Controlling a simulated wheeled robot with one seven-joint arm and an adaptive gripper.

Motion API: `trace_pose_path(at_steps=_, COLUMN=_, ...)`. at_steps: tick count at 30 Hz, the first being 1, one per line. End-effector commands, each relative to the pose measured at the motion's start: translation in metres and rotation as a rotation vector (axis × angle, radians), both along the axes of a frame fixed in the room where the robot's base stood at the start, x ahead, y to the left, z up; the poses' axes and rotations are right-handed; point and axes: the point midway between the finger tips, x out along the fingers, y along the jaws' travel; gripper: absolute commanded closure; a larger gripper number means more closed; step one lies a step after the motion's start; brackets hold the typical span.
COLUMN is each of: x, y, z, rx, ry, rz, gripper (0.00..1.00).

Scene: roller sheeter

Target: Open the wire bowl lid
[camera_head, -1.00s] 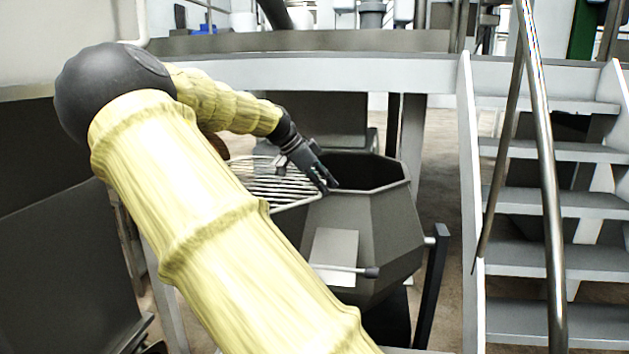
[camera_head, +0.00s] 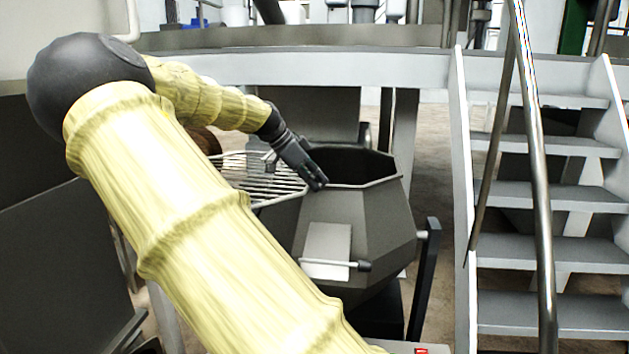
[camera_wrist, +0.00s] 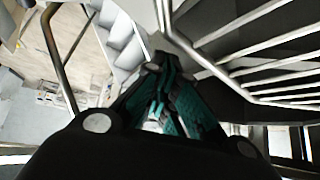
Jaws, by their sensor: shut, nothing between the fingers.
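The wire lid (camera_head: 262,177) is a grid of pale metal bars at the left of the dark grey faceted bowl (camera_head: 362,222). It lies roughly level beside the bowl's opening, and the right part of the mouth is uncovered. In the wrist view the lid's bars (camera_wrist: 262,45) run across the upper right. My gripper (camera_head: 318,183) is at the bowl's near left rim, by the lid's right end. Its fingers (camera_wrist: 165,92) are shut and empty. I cannot tell whether they touch the lid or rim. My arm hides the lid's left part.
White steps (camera_head: 545,200) with a metal handrail (camera_head: 538,150) stand at the right. A pale platform beam (camera_head: 300,70) crosses behind the bowl. A thin lever with a dark knob (camera_head: 364,266) sticks out at the bowl's front.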

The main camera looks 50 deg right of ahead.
Motion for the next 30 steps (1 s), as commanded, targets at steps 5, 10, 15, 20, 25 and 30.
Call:
trace_pose_path(at_steps=5, x=-0.011, y=-0.009, z=0.0, rx=0.001, ry=0.0, rz=0.004, gripper=1.0)
trace_pose_path(at_steps=10, x=-0.002, y=-0.005, z=0.016, rx=-0.002, ry=-0.002, rz=0.003, gripper=1.0)
trace_pose_path(at_steps=15, x=0.01, y=0.001, z=0.038, rx=-0.002, ry=-0.002, rz=-0.002, gripper=1.0)
trace_pose_path(at_steps=20, x=0.023, y=0.009, z=0.059, rx=-0.001, ry=-0.002, rz=-0.002, gripper=1.0)
trace_pose_path(at_steps=25, x=0.033, y=0.016, z=0.073, rx=0.001, ry=0.0, rz=-0.001, gripper=1.0)
trace_pose_path(at_steps=30, x=0.037, y=0.019, z=0.079, rx=0.0, ry=0.0, rz=0.0, gripper=1.0)
